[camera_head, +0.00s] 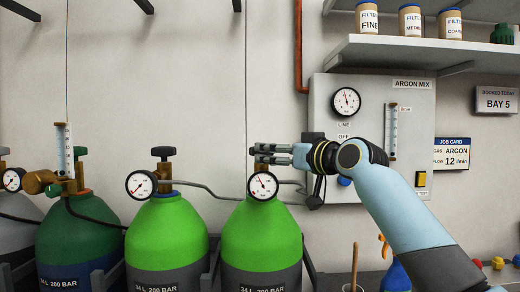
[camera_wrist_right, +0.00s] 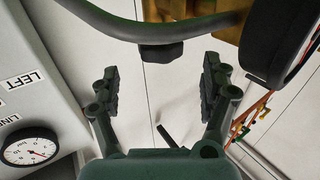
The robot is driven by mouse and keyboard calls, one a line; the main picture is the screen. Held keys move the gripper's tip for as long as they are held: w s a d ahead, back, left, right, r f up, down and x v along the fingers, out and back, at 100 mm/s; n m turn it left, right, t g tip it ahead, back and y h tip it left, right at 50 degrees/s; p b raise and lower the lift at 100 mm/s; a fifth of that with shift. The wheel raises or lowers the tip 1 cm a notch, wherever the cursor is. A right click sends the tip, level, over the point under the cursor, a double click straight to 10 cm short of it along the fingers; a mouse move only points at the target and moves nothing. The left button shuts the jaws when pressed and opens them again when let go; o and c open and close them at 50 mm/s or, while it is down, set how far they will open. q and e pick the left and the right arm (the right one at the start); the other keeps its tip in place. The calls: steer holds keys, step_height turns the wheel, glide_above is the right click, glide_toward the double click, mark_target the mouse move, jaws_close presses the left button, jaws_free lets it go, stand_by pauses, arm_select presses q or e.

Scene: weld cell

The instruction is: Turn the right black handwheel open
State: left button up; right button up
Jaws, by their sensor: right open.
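The right black handwheel (camera_head: 252,151) is on top of the right green cylinder (camera_head: 262,236). In the head view my right gripper (camera_head: 257,154) lies in front of it and hides most of it. My right gripper reaches in from the right, fingers pointing left, just above the round gauge (camera_head: 263,186). In the right wrist view my right gripper (camera_wrist_right: 158,88) is open, with its two fingers wide apart. A small dark block (camera_wrist_right: 161,54) shows beyond the fingers; I cannot tell whether it is part of the handwheel. Contact cannot be seen. My left gripper is not in view.
Another green cylinder (camera_head: 167,237) with a black handwheel (camera_head: 163,152) stands to the left. A grey hose (camera_head: 212,193) runs between the valves. The argon panel (camera_head: 425,120) is behind my right arm, under a shelf (camera_head: 420,52). In the wrist view a dark curved pipe (camera_wrist_right: 135,30) crosses the top.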

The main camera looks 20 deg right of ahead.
steer(key=x, duration=0.6)
steer(key=shift+w+a+p, duration=0.1)
steer(key=shift+w+p, duration=0.2)
steer(key=shift+w+a+f, duration=0.1)
steer(key=shift+w+a, duration=0.05)
steer(key=shift+w, duration=0.35)
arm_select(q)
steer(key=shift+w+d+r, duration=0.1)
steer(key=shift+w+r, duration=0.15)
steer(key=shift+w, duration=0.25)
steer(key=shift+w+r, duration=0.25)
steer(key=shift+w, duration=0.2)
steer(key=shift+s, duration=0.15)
